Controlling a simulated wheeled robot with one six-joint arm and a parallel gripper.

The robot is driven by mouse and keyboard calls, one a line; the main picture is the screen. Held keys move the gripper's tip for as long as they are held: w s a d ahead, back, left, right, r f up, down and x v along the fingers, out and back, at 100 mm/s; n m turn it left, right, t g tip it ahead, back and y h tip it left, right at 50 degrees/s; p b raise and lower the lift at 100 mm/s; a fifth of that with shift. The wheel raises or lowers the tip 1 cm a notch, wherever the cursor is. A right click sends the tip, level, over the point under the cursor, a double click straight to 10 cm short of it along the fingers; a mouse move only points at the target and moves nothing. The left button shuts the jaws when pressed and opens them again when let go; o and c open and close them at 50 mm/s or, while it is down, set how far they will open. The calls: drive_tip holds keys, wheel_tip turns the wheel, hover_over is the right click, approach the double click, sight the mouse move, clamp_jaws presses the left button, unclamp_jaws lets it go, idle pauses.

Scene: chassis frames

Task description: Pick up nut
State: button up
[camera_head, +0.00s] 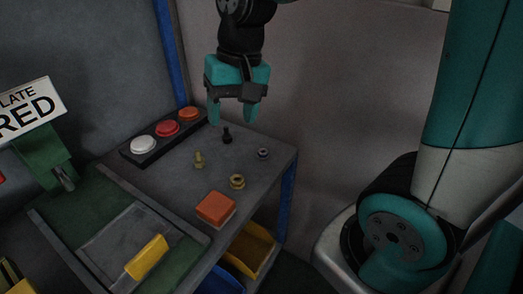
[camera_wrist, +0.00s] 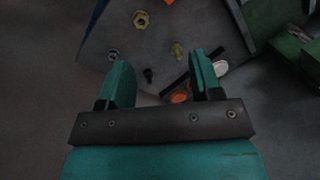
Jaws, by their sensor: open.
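My gripper (camera_head: 233,112) hangs open and empty above the far end of the grey worktable, and its open jaws also show in the wrist view (camera_wrist: 158,78). A yellow nut (camera_head: 237,181) lies on the table near the right edge; the wrist view shows it at the top (camera_wrist: 141,20). A dark grey nut (camera_head: 263,153) lies farther back by the right edge; it is near the left finger in the wrist view (camera_wrist: 114,55). A yellow bolt (camera_head: 198,160) and a black bolt (camera_head: 227,136) stand on the table to their left.
An orange block (camera_head: 215,207) sits at the table's front. A strip with white, red and orange buttons (camera_head: 168,130) lines the back left. A green fixture with a sign (camera_head: 45,150) stands at left. A yellow bin (camera_head: 250,247) is below the table.

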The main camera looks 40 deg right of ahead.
drive_tip(key=w+d+f+m+h, duration=0.1)
drive_tip(key=w+d+f+m, duration=0.3)
drive_tip(key=d, duration=0.3)
drive_tip(key=w+d+f+m+h, duration=0.1)
drive_tip(key=w+d+m, duration=0.4)
drive_tip(key=d+m, duration=0.25)
hover_over(264, 150)
drive_tip(key=shift+n+g, duration=0.25)
drive_tip(key=shift+g, duration=0.15)
drive_tip(key=f, duration=1.1)
drive_tip(key=shift+s+d+f, duration=0.1)
drive_tip(key=shift+d, duration=0.1)
drive_tip(key=shift+a+f+p, duration=0.15)
drive_tip(key=shift+f+p, duration=0.1)
drive_tip(key=shift+f, duration=1.25)
drive_tip(key=shift+a+f+p, duration=0.1)
drive_tip(key=shift+f+p, duration=0.15)
drive_tip(key=shift+f, duration=1.25)
drive_tip(key=c, duration=1)
